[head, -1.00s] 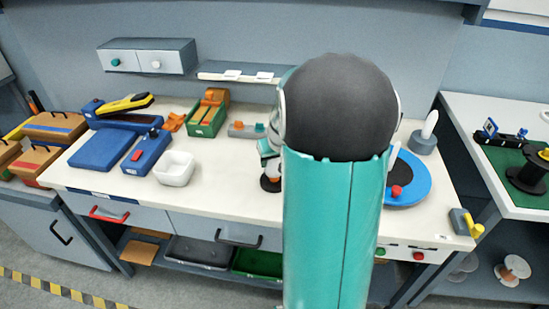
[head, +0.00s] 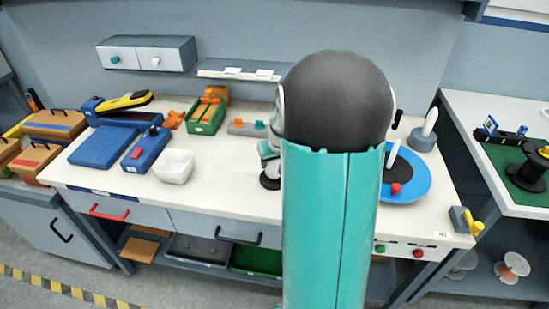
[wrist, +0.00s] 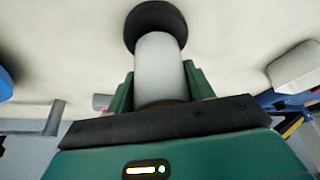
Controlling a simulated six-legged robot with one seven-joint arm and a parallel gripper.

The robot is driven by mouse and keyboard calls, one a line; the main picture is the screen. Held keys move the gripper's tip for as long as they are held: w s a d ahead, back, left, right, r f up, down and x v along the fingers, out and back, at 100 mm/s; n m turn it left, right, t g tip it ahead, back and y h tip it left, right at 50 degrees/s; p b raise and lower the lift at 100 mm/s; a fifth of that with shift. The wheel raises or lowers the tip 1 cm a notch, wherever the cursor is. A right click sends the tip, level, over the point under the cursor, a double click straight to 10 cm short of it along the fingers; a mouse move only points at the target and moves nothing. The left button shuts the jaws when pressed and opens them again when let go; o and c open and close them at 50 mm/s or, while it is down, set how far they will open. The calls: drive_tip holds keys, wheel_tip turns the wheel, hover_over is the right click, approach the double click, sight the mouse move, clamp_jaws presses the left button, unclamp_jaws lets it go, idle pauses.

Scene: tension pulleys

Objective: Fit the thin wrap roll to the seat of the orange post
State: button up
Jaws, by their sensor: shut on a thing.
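A white roll (wrist: 160,62) stands between the green fingers of my gripper (wrist: 160,88) in the wrist view, and the gripper is shut on it. A black round disc (wrist: 157,22) shows at the roll's far end; I cannot tell whether they touch. In the head view a black disc (head: 270,182) lies on the bench just below my gripper (head: 268,158), which is mostly hidden behind my arm. A small pale part of the roll (head: 270,167) shows there. No orange post is clearly visible; its seat is hidden or out of sight.
A blue turntable (head: 418,180) with a white peg (head: 392,152) and a grey-based cone (head: 425,132) stand right.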

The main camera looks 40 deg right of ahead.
drive_tip(key=shift+f, duration=0.55)
drive_tip(key=o, duration=1.1)
drive_tip(key=v, duration=1.3)
drive_tip(key=shift+s+r, duration=0.15)
drive_tip(key=shift+r, duration=0.15)
